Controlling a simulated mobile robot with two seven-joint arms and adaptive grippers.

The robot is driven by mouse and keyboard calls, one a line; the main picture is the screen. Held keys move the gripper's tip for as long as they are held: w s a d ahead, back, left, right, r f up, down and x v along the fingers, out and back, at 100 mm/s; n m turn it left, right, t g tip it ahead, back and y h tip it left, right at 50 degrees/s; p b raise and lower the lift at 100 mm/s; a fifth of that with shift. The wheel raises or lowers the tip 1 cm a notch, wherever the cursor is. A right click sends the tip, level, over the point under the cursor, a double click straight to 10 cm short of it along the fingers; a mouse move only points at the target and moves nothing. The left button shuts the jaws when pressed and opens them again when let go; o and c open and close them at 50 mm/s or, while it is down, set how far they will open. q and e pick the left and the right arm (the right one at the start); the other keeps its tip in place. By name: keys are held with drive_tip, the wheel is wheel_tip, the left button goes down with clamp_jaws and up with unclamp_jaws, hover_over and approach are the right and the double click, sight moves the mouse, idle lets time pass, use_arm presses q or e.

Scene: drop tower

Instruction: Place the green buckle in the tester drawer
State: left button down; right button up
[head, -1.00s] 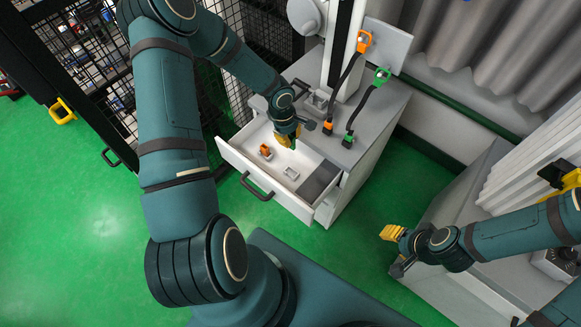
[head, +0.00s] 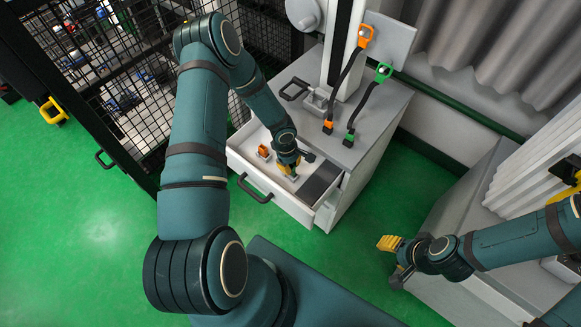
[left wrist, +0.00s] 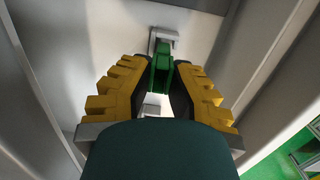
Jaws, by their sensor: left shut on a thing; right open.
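The tester drawer (head: 282,204) is pulled open in the head view. My left gripper (head: 289,170) reaches down into it and is shut on the green buckle. In the left wrist view, the green buckle (left wrist: 161,70) stands between the yellow fingers of my left gripper (left wrist: 161,82). Pale holder pieces (left wrist: 165,38) show at and beyond it on the drawer floor. I cannot tell whether the buckle touches them. An orange buckle (head: 263,152) sits in the drawer to the left of the gripper. My right gripper (head: 388,243) is open and empty, right of the drawer.
The grey cabinet top (head: 380,110) carries an orange-ended strap (head: 345,82) and a green-ended strap (head: 368,100), beside the upright column (head: 346,50). A dark grey section (head: 321,181) fills the drawer's right end. A black mesh fence (head: 90,75) stands at left.

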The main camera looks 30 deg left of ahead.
use_arm(q)
drive_tip(key=shift+f, duration=0.6)
drive_tip(key=shift+f, duration=0.1)
drive_tip(key=c, duration=1)
unclamp_jaws()
drive_tip(key=shift+c, duration=0.2)
